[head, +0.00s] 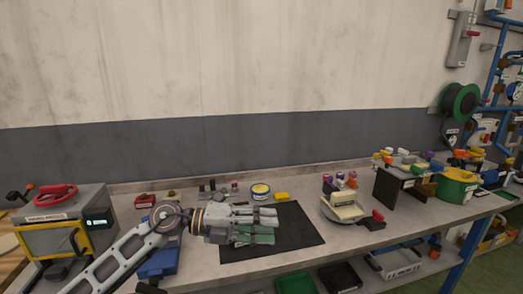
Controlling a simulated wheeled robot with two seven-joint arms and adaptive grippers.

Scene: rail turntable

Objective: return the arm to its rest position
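My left arm (125,258) comes in from the lower left and reaches over the workbench. My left gripper (272,227) points to the right above a black mat (305,236). Its two fingers look apart, with nothing clearly between them; the lower finger looks greenish. Whether it touches the mat cannot be told. My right gripper and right arm are not in view.
The workbench (345,240) holds a machine with a red handle (55,197) at left and a blue box (160,264) by my arm. A yellow tin (260,190) and yellow block (281,197) lie behind the gripper. A scale-like dish (343,218) and green pot (455,190) stand at right.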

